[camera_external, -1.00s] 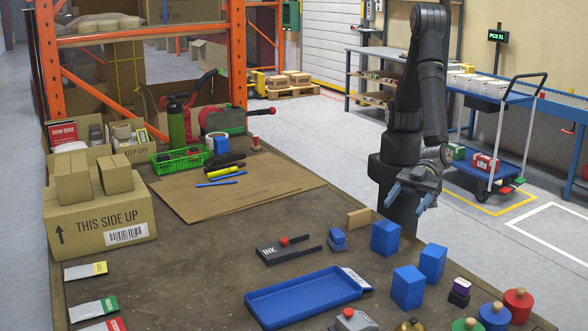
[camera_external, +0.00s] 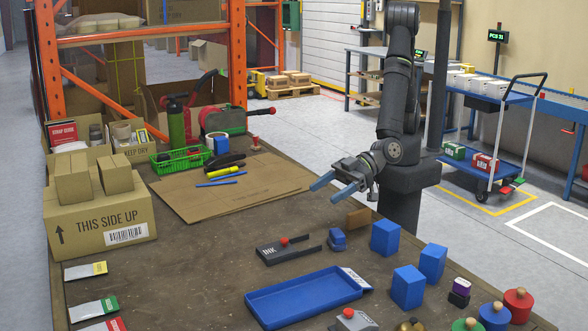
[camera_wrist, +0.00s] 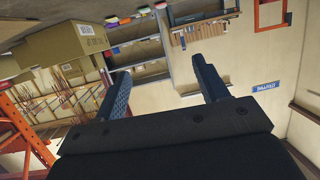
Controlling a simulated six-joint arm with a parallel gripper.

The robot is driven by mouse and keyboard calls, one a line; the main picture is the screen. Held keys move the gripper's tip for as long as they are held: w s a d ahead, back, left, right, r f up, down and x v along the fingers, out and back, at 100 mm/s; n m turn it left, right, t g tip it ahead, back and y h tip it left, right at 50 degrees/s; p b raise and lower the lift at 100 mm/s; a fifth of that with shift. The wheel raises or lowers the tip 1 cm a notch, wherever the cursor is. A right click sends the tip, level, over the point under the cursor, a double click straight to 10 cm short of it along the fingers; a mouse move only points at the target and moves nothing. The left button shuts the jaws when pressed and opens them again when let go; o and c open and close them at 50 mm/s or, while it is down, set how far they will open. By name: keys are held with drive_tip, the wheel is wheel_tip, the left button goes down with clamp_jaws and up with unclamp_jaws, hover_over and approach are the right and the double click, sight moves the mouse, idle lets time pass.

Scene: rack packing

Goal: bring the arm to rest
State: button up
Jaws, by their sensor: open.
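My gripper (camera_external: 334,188) is open and empty, held in the air above the back right part of the table (camera_external: 200,270) in the external view. Its two blue-grey fingers point left and slightly down, and nothing is between them. In the wrist view the gripper (camera_wrist: 165,92) shows both fingers spread apart, facing the far shelves and wall of the room. My arm stands upright behind the table with its forearm folded down.
A blue trolley (camera_external: 470,180) stands behind on the right.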

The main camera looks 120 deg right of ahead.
drive_tip(key=w+d+m+h, duration=0.2)
drive_tip(key=w+d+h, duration=0.1)
drive_tip(key=d, duration=0.8)
drive_tip(key=w+d+m+g+h, duration=0.1)
drive_tip(key=w+d, duration=0.4)
drive_tip(key=d, duration=0.7)
drive_tip(key=w+d+m+g+h, duration=0.1)
drive_tip(key=w+d+m+h, duration=0.3)
drive_tip(key=d, duration=0.7)
drive_tip(key=shift+w+d+f+h, duration=0.2)
drive_tip(key=shift+w+d+h, duration=0.1)
drive_tip(key=shift+d+h, duration=0.1)
